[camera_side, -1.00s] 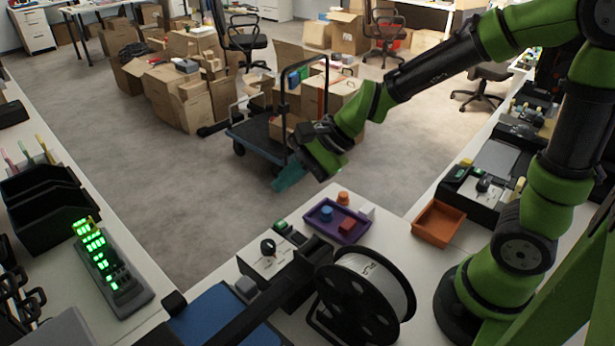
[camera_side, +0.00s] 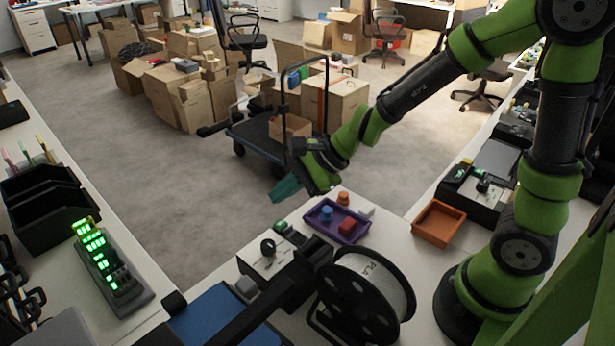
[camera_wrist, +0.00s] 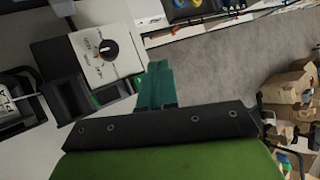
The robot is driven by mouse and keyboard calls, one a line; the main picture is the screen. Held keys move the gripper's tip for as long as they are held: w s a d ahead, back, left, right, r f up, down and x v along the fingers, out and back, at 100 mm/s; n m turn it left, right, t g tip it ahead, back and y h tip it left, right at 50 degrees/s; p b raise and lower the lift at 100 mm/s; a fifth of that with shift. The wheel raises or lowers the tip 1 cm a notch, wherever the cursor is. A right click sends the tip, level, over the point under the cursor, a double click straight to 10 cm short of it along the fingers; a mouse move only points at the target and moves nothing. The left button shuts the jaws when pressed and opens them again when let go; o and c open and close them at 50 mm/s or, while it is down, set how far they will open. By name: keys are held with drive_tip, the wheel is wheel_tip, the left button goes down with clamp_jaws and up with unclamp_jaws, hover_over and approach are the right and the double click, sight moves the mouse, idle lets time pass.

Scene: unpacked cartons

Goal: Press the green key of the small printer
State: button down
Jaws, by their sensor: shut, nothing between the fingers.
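A small dark unit with a green key (camera_side: 280,225) stands at the back edge of the near table, beside a white box with a black knob (camera_side: 267,248); I take it for the small printer. In the wrist view the green key (camera_wrist: 106,94) shows only partly, left of my fingers, next to the white knob box (camera_wrist: 106,50). My gripper (camera_side: 284,190) has teal fingers and is shut and empty. It hangs above and behind the key, apart from it. The fingers also show in the wrist view (camera_wrist: 156,85), over the floor beside the table edge.
A purple tray (camera_side: 350,232) with blue and red pieces lies right of the unit, with an orange piece (camera_side: 343,198) behind it. A black spool (camera_side: 362,300) stands in front. An orange tray (camera_side: 438,223) is farther right. A trolley (camera_side: 262,140) stands on the floor behind.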

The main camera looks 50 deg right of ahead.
sight(285, 224)
drive_tip(key=shift+f, duration=2.15)
drive_tip(key=shift+f, duration=0.15)
drive_tip(key=shift+f, duration=0.3)
